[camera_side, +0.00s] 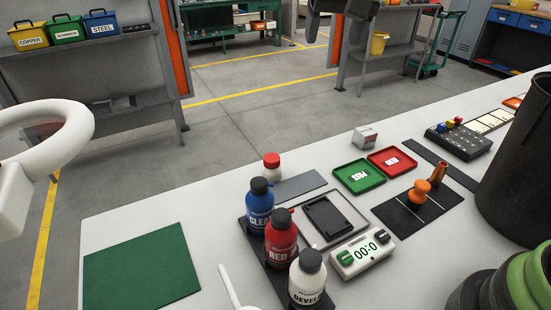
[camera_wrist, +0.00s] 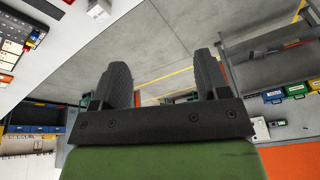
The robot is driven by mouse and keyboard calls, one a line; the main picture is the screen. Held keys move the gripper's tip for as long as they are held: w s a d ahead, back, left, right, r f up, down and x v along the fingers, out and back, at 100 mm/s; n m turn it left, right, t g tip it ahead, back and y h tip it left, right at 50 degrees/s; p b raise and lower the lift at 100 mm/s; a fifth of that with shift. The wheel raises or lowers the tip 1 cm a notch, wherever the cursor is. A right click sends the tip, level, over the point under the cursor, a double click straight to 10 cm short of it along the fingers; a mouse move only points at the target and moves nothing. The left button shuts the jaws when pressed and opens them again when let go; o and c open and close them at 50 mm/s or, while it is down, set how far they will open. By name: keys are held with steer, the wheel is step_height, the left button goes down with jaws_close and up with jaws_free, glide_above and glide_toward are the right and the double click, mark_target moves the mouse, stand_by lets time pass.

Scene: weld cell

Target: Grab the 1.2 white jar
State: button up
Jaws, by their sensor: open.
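A small white jar with a red lid (camera_side: 271,166) stands on the pale bench behind the blue bottle, which partly hides it. A larger white bottle (camera_side: 306,283) with a black cap, its label starting "DEVEL", stands at the near end of a dark rack. No "1.2" marking is legible on either. In the wrist view my gripper (camera_wrist: 162,62) has its two dark fingers apart, with nothing between them but distant floor. It is away from both white containers, and neither can be made out in the wrist view.
A blue bottle (camera_side: 259,207) and a red bottle (camera_side: 281,240) share the rack. A grey tray (camera_side: 349,222), timer (camera_side: 362,256), green tray (camera_side: 358,187) and red tray (camera_side: 392,162) lie to the right. A green mat (camera_side: 142,269) lies left, with bare bench between it and the rack.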

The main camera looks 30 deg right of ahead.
steer(key=a+n+t+y, duration=0.1)
steer(key=a+n, duration=0.5)
steer(key=a, duration=0.3)
glide_toward(273, 158)
steer(key=x, duration=0.4)
steer(key=shift+s+f, duration=0.15)
steer(key=shift+f, duration=0.05)
steer(key=shift+x, duration=3.1)
steer(key=shift+c, duration=0.3)
steer(key=shift+r, duration=0.1)
steer(key=c, duration=0.9)
